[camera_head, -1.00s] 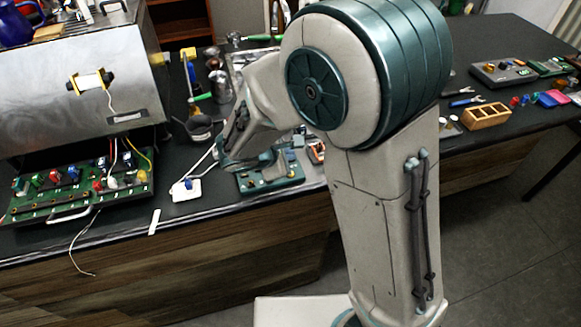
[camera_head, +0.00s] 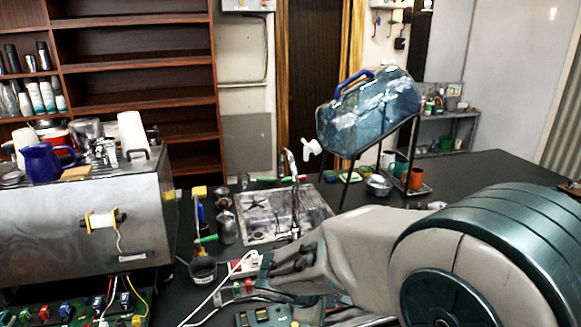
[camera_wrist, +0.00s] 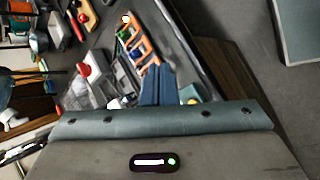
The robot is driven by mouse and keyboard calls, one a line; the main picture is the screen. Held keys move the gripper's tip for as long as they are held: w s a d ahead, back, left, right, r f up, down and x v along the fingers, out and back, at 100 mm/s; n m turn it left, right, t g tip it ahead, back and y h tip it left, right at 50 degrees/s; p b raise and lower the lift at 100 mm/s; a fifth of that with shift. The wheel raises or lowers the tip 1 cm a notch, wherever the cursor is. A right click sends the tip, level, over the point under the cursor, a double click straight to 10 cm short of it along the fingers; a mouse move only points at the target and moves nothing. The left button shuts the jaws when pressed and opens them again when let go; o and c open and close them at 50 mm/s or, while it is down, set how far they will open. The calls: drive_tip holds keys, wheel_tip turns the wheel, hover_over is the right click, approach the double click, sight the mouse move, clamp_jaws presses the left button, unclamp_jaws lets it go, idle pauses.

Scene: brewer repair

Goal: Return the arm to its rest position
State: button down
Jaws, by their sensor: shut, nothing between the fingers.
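My arm (camera_head: 365,250) reaches in from the lower right of the head view, above the black counter. My gripper (camera_wrist: 158,72) shows in the wrist view, its blue-grey fingers together and empty. It points toward the counter, where an orange compartment tray (camera_wrist: 147,52) lies beyond the fingertips. The fingertips cannot be made out in the head view.
A metal brewer body (camera_head: 85,225) stands at left with a blue jug (camera_head: 42,163) on top. A sink (camera_head: 270,215) is in the middle. A blue water bottle (camera_head: 370,112) sits on a stand behind my arm. The counter at right (camera_head: 490,165) is largely clear.

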drive_tip(key=s+d+r+m+y, duration=0.2)
drive_tip(key=s+d+r+m, duration=0.1)
drive_tip(key=s+m, duration=0.3)
drive_tip(key=s+d+r+m+g+y, duration=0.1)
drive_tip(key=s+d+r+m+y, duration=0.2)
drive_tip(key=s+m, duration=0.4)
drive_tip(key=shift+s+d+r+m+y, duration=0.3)
drive_tip(key=shift+s+d+r, duration=0.25)
drive_tip(key=shift+s+r, duration=0.2)
